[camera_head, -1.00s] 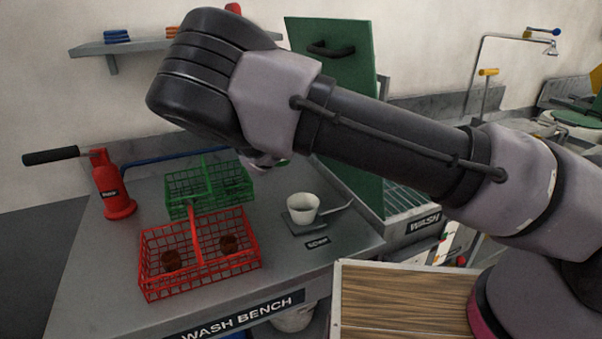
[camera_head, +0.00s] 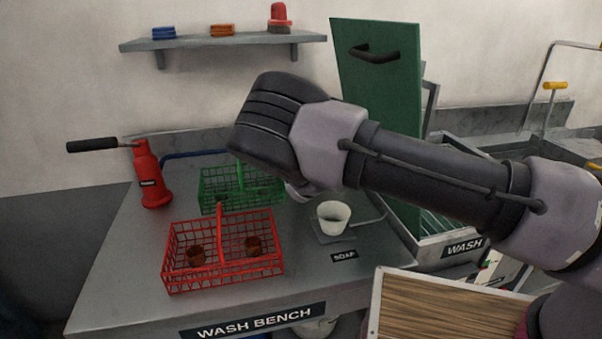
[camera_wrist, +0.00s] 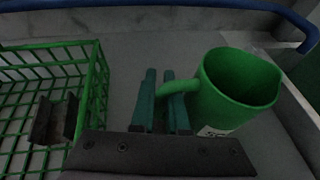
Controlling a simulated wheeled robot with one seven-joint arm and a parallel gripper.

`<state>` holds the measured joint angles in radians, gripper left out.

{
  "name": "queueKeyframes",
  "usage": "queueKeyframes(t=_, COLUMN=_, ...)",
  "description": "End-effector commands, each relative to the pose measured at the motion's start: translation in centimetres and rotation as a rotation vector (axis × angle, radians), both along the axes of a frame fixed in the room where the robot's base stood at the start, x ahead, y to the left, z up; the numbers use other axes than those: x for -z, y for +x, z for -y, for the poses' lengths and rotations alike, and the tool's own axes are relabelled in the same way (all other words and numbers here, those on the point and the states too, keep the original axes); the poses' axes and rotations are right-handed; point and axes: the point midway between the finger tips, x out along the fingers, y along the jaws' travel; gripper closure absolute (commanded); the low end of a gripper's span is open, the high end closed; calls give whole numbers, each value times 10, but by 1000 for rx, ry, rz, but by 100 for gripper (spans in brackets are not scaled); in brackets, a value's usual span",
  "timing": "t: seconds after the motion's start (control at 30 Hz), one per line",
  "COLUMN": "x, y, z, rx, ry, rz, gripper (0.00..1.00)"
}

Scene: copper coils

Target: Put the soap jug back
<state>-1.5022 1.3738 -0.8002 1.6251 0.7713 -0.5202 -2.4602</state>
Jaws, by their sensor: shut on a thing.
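The green soap jug (camera_wrist: 238,90) is upright at the right of the wrist view, with a partly visible white label on its front. My gripper (camera_wrist: 164,88) is shut on the jug's handle, which passes between its two teal fingers. In the head view the jug and fingers are hidden behind my arm. I cannot tell whether the jug touches the bench.
A green wire basket (camera_head: 232,190) also shows left of my gripper in the wrist view (camera_wrist: 92,85). A red basket (camera_head: 225,268) holds brown pieces in front. A red pump (camera_head: 149,175) stands at left. A green panel (camera_head: 380,110) rises behind my arm.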

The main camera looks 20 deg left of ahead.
Motion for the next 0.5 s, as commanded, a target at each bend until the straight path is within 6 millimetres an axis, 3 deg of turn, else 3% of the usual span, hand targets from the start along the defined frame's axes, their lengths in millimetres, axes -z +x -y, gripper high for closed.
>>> queueKeyframes(t=0.4, x=9, y=0, z=0, rx=-1, ry=0, rz=0, gripper=100)
queueKeyframes(t=0.43, x=9, y=0, z=0, rx=-1, ry=0, rz=0, gripper=76)
queueKeyframes(t=0.5, x=8, y=0, z=0, rx=0, ry=0, rz=0, gripper=57)
